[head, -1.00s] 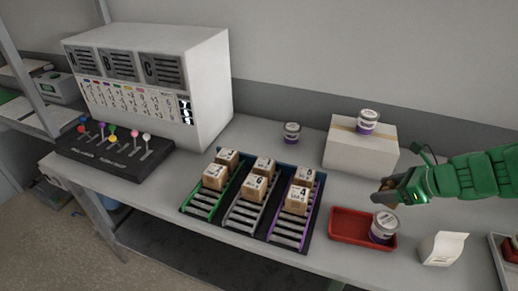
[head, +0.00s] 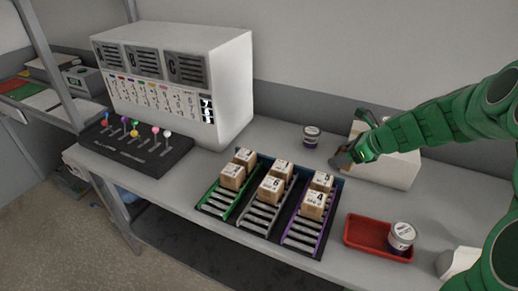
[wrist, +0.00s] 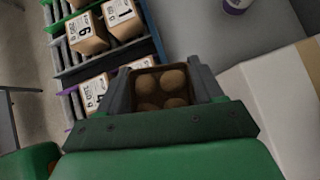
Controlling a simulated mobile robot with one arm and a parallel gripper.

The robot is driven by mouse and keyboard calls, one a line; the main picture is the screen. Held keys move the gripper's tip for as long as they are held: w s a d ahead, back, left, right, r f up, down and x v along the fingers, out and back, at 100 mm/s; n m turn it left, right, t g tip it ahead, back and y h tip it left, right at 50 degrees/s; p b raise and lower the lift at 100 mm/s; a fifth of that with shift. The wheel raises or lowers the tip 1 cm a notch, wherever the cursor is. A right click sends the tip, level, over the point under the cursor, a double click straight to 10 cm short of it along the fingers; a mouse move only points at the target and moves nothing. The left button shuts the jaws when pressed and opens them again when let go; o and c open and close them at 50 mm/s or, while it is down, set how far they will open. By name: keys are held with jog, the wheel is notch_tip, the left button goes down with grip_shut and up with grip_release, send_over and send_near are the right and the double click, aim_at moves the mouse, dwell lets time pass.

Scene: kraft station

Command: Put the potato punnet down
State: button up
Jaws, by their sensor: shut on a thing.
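The potato punnet (wrist: 160,88) is a small dark open box with several brown potatoes in it. In the wrist view it sits between the two grey fingers of my gripper (wrist: 162,82), which is shut on it. In the head view my green gripper (head: 346,154) is in front of the white carton, behind and right of the roller rack. The punnet is mostly hidden there by the fingers. I cannot tell how far it is above the worktop.
The roller rack (head: 270,229) bears several numbered brown boxes. A small tin (head: 311,136) stands behind it. The white carton (head: 398,171) is beside my gripper. A red tray (head: 366,233) holds another tin (head: 401,237). Bare worktop (head: 352,199) lies between rack and carton.

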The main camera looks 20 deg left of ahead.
jog(key=a+n+g, duration=0.2)
jog(key=a, duration=2.3)
jog(key=w+a+f, duration=0.2)
jog(key=w, duration=0.1)
jog(key=w+a+f, duration=0.5)
jog(key=w+f, duration=0.1)
jog(key=shift+w+a+f, duration=0.1)
jog(key=shift+w+a, duration=0.1)
jog(key=shift+w+a+f, duration=0.35)
jog(key=shift+w+f, duration=0.15)
jog(key=shift+f, duration=0.05)
jog(key=shift+w+a+f, duration=0.15)
jog(key=shift+f, duration=0.2)
jog(key=shift+w+f, duration=0.1)
jog(key=shift+f, duration=1.4)
jog(key=shift+f, duration=0.15)
jog(key=o, duration=1.2)
